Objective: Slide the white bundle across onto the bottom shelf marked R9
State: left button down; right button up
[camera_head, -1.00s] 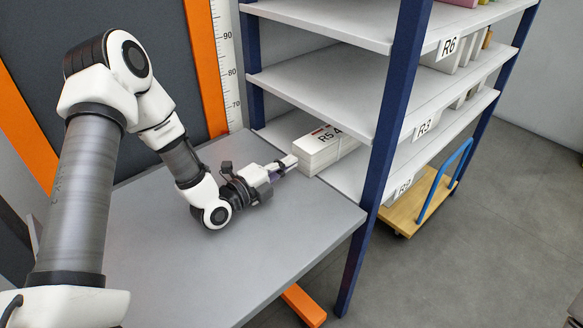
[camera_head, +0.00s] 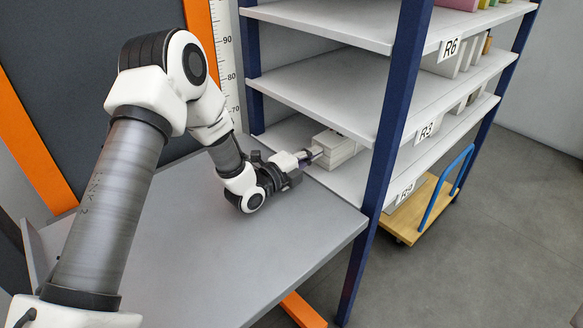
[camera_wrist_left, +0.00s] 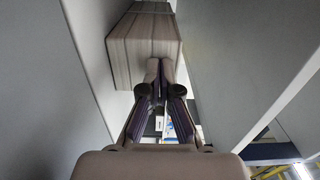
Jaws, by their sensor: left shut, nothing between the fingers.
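The R9 label (camera_head: 405,190) is on the shelf's outer edge, partly hidden. My left gripper (camera_head: 316,153) is shut and empty, reaching from the table side with its tips at the bundle's near face. In the left wrist view its closed fingertips (camera_wrist_left: 159,68) overlap the bundle's near face and seem to touch it. My right gripper is not in view.
The grey table (camera_head: 200,250) adjoins the shelf and its top is clear. The blue post (camera_head: 385,140) stands at the shelf's near corner. The R3 shelf (camera_head: 330,85) hangs above the bundle. A wooden trolley with a blue handle (camera_head: 440,190) stands at the right.

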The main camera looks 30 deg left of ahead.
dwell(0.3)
pick_arm(q)
jog(key=v, duration=1.1)
jog(key=shift+s+a+r, duration=0.1)
jog(key=shift+a, duration=0.1)
jog(key=shift+s, duration=0.35)
